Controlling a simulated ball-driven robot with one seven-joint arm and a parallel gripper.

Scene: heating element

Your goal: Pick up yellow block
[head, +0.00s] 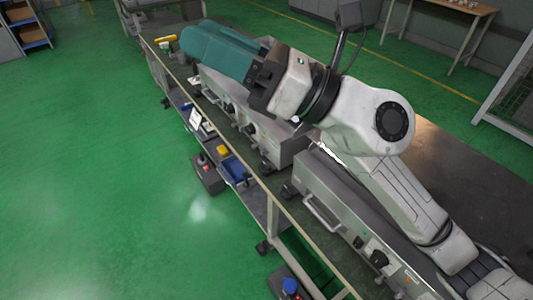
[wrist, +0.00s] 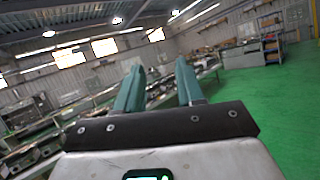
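A small yellow block-like thing (head: 222,150) shows in the head view beside a blue bin, low at the bench's near side. Another yellow thing (head: 165,39) lies at the far left end of the bench; I cannot tell which one is the block. My gripper (head: 192,40), with teal fingers, is held above the bench, pointing to the upper left. In the wrist view my gripper (wrist: 160,68) has its two fingers apart with nothing between them, so it is open. No yellow block is clear in the wrist view.
Grey metal heating units (head: 250,118) stand along the long workbench (head: 450,150). A blue bin (head: 235,169) and a box with a red button (head: 207,176) are lower down at its side. The green floor (head: 90,200) at the left is clear.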

